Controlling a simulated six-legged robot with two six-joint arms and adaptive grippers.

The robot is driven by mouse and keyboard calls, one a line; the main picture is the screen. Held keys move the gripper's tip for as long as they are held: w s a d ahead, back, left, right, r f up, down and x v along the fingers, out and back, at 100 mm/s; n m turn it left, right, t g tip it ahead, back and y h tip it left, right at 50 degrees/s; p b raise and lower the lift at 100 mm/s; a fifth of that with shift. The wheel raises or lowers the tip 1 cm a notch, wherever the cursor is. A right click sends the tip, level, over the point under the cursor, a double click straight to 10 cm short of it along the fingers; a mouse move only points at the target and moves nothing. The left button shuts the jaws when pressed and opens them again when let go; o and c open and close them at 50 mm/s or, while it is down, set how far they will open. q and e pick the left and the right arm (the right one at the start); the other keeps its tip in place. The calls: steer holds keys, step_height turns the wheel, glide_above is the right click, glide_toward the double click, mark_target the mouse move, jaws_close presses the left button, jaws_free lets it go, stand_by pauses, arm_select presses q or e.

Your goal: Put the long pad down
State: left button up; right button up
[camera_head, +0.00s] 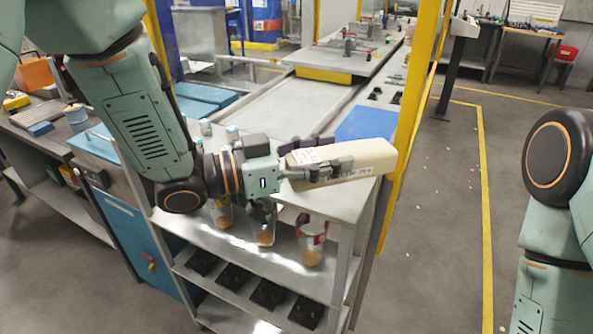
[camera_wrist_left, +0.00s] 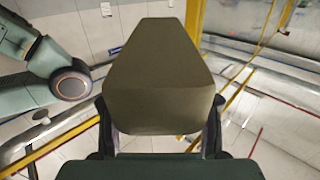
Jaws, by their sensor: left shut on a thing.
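The long pad (camera_head: 365,158) is a pale cream block with a white label on its near left end. My left gripper (camera_head: 325,160) is shut on it, one finger on each side. The pad is held roughly level, pointing right, and overlaps the yellow post in the head view. In the left wrist view the pad (camera_wrist_left: 155,80) fills the middle as an olive-brown block between the fingers. The wrist view shows floor around it. My right gripper is out of view; only part of the right arm shows at the right edge.
A grey metal shelf (camera_head: 240,265) stands below the pad, with clear cups (camera_head: 312,240) and several black holders (camera_head: 268,293). A blue mat (camera_head: 366,123) lies on the bench behind. A yellow post (camera_head: 415,90) rises close to the pad. Floor to the right is open.

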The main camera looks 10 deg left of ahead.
arm_select(q)
steer(key=f, duration=0.1)
steer(key=a+f, duration=0.1)
steer(key=f, duration=0.1)
steer(key=shift+w+a+f, duration=0.1)
steer(key=shift+a+f, duration=0.1)
steer(key=shift+a, duration=0.1)
steer(key=f, duration=0.2)
steer(key=d+f, duration=0.1)
steer(key=shift+s+b, duration=0.25)
steer(key=shift+b, duration=0.05)
steer(key=shift+w+f, duration=0.1)
steer(key=shift+w+a, duration=0.15)
steer(key=shift+a, duration=0.1)
steer(key=shift+f, duration=0.15)
steer(key=o, duration=0.9)
steer(key=shift+s+d, duration=0.2)
steer(key=shift+d, duration=0.05)
steer(key=shift+o, duration=0.4)
steer(key=shift+w+a, duration=0.1)
steer(key=shift+w+a+f, duration=0.1)
steer(key=shift+a, duration=0.05)
steer(key=shift+r, duration=0.2)
steer(key=shift+a+r, duration=0.1)
steer(key=v, duration=1.1)
steer(key=shift+s+a+p, duration=0.15)
steer(key=shift+s+p, duration=0.2)
